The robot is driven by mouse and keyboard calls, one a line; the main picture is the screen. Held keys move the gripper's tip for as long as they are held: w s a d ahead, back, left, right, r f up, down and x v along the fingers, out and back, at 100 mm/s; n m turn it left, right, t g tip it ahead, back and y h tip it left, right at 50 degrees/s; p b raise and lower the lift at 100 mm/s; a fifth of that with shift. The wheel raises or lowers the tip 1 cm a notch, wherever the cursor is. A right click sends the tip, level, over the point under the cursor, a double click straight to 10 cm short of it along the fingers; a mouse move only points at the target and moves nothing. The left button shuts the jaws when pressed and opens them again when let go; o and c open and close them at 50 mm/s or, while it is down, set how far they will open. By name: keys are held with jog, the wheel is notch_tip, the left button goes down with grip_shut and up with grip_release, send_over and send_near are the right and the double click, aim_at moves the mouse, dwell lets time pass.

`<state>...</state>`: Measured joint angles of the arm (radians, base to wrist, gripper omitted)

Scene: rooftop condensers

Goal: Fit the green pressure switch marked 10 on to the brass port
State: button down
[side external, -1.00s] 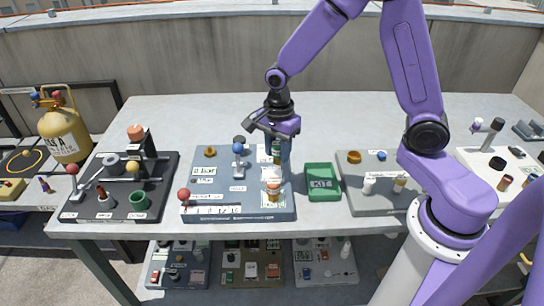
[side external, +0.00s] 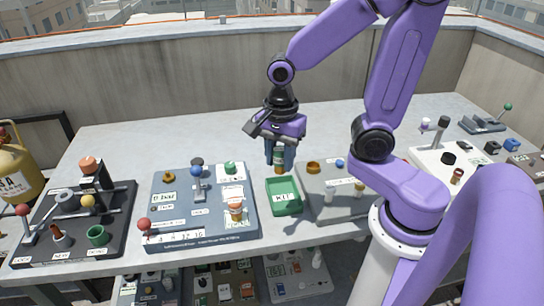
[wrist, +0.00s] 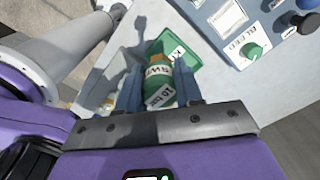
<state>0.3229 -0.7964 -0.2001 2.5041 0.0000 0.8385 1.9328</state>
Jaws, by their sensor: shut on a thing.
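My gripper (side external: 280,158) is shut on the green pressure switch (side external: 279,160), held behind the green KIT tray (side external: 285,207) and apart from the boards. A brass ring-shaped fitting (side external: 168,177) stands at the back left of the blue-grey board (side external: 185,228). I cannot tell which is the brass port.
The "BLEED" knob (wrist: 251,50) shows in the wrist view. A dark board (side external: 70,250) stands at left. The table behind is clear.

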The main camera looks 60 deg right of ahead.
jog(key=w+a+r, duration=0.2)
jog(key=w+a, duration=0.2)
jog(key=w, duration=0.5)
send_over(167, 172)
notch_tip(167, 172, down, 7)
jog(key=shift+f, duration=2)
jog(key=shift+f, duration=1.3)
jog(key=c, duration=0.7)
grip_release()
jog(key=shift+o, duration=0.2)
notch_tip(167, 172, up, 17)
jog(key=shift+r, duration=0.2)
